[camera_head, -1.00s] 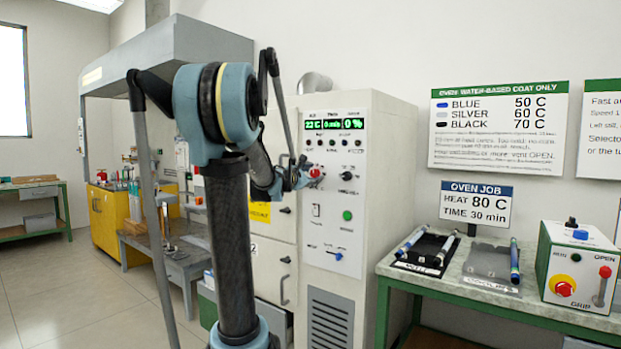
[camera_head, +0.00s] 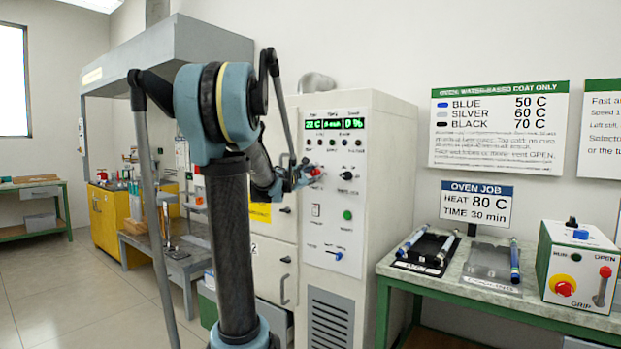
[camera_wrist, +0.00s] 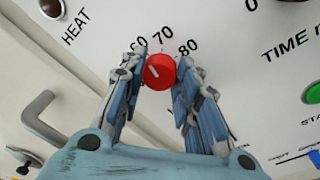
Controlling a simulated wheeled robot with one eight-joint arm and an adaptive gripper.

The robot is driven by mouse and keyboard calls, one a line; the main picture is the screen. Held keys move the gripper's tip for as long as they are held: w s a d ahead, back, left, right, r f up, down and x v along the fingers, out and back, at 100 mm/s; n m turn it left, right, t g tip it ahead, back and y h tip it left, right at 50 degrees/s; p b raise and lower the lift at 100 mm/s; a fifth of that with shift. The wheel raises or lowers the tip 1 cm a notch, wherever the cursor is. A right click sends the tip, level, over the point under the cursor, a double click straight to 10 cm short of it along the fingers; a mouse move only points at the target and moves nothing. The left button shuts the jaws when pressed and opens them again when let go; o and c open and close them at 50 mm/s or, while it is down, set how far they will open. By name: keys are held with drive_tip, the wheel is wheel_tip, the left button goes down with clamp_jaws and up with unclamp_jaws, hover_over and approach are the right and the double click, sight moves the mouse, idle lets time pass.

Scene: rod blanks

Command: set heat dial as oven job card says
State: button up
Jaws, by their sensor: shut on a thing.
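The oven (camera_head: 375,165) has a control panel with a red heat dial (camera_head: 316,172), partly hidden by my gripper (camera_head: 297,178). In the wrist view the red dial (camera_wrist: 160,71) sits between the fingertips of my gripper (camera_wrist: 158,73), which is shut on it. The dial's white mark is on its left part and slants toward the 60 side. The numbers 70 and 80 show above and right of the dial; the 60 is partly covered by the left finger.
A second knob (camera_head: 347,176), a green button (camera_head: 347,215) and a blue slider (camera_head: 338,256) are on the panel. An oven handle (camera_wrist: 42,115) lies left in the wrist view. A bench (camera_head: 470,285) with rods and a control box (camera_head: 578,268) stands right.

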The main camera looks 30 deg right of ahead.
drive_tip(key=m, duration=0.4)
drive_tip(key=shift+f+m, duration=0.1)
drive_tip(key=shift+m, duration=0.2)
drive_tip(key=m, duration=0.3)
drive_tip(key=shift+f+m+h, duration=0.1)
drive_tip(key=shift+m+h, duration=0.2)
drive_tip(key=shift+m, duration=0.1)
drive_tip(key=m, duration=0.4)
drive_tip(key=shift+a+f+m+g, duration=0.1)
drive_tip(key=shift+m+g, duration=0.2)
drive_tip(key=shift+m, duration=0.1)
drive_tip(key=shift+w+m+h, duration=0.1)
drive_tip(key=shift+m+h, duration=0.2)
drive_tip(key=shift+m, duration=1.7)
drive_tip(key=o, duration=1.1)
drive_tip(key=shift+w, duration=0.1)
drive_tip(key=shift+c, duration=0.2)
